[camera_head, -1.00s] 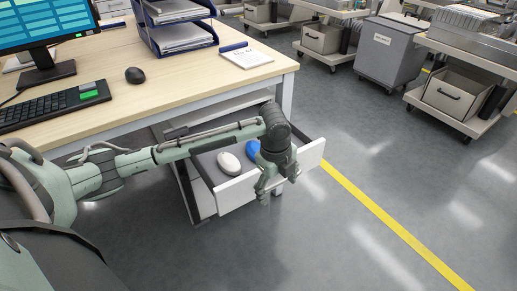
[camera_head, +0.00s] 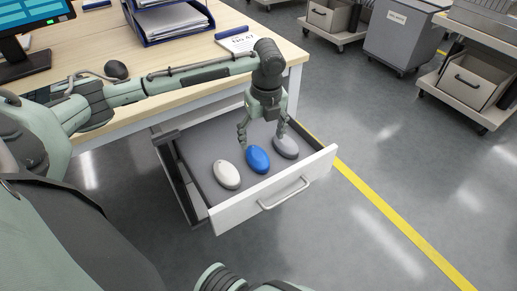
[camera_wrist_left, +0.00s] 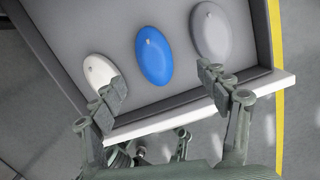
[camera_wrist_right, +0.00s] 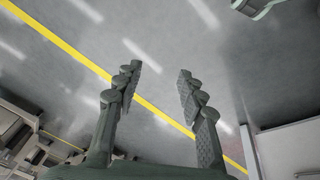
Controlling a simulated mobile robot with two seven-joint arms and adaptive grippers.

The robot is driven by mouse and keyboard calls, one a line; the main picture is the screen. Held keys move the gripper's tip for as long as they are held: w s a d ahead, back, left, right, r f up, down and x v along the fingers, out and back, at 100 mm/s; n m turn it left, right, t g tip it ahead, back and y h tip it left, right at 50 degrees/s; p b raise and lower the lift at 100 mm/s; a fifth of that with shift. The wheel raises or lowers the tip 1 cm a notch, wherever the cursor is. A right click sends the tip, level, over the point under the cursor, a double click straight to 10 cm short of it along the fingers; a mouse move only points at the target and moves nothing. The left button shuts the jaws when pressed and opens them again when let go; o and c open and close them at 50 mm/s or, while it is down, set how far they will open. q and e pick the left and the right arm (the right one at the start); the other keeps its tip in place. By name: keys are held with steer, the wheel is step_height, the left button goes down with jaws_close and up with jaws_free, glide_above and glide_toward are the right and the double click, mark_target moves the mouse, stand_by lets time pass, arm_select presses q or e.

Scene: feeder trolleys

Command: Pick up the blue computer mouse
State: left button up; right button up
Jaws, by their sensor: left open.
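The blue computer mouse (camera_head: 257,159) lies in the open drawer (camera_head: 240,211), between a white mouse (camera_head: 227,175) and a grey mouse (camera_head: 286,146). In the left wrist view the blue mouse (camera_wrist_left: 154,56) lies ahead of and between the fingertips, with the white mouse (camera_wrist_left: 100,75) on the left and the grey mouse (camera_wrist_left: 211,33) on the right. My left gripper (camera_head: 262,139) is open and empty, above the drawer and the blue mouse, pointing down. In the right wrist view my right gripper (camera_wrist_right: 158,80) is open and empty, over the floor.
The desk (camera_head: 180,58) above the drawer holds a black mouse (camera_head: 116,69), a paper tray (camera_head: 170,20) and a notepad (camera_head: 236,40). The drawer front has a handle (camera_head: 285,194). Trolleys and a grey bin (camera_head: 397,35) stand at the back right; the floor between is clear.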

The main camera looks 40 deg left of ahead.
mark_target(257, 154)
arm_select(q)
steer(key=f, duration=0.4)
steer(key=a+f, duration=0.1)
steer(key=f, duration=0.1)
steer(key=shift+s+f+b, duration=0.25)
steer(key=shift+f+b, duration=0.05)
steer(key=shift+a+f, duration=0.1)
steer(key=shift+f, duration=0.3)
arm_select(e)
steer(key=shift+s+d+r, duration=0.15)
steer(key=shift+s+r, duration=0.05)
steer(key=shift+r, duration=0.2)
steer(key=shift+s+d+r, duration=0.1)
steer(key=shift+s+r, duration=0.05)
steer(key=shift+r, duration=0.25)
arm_select(q)
steer(key=c, duration=1.2)
steer(key=shift+c, duration=0.4)
arm_select(e)
steer(key=shift+a+f, duration=0.1)
steer(key=shift+a, duration=0.05)
arm_select(q)
steer(key=shift+w+r, duration=0.1)
steer(key=shift+r, duration=0.05)
arm_select(e)
steer(key=shift+w+a, duration=0.1)
steer(key=shift+w, duration=0.05)
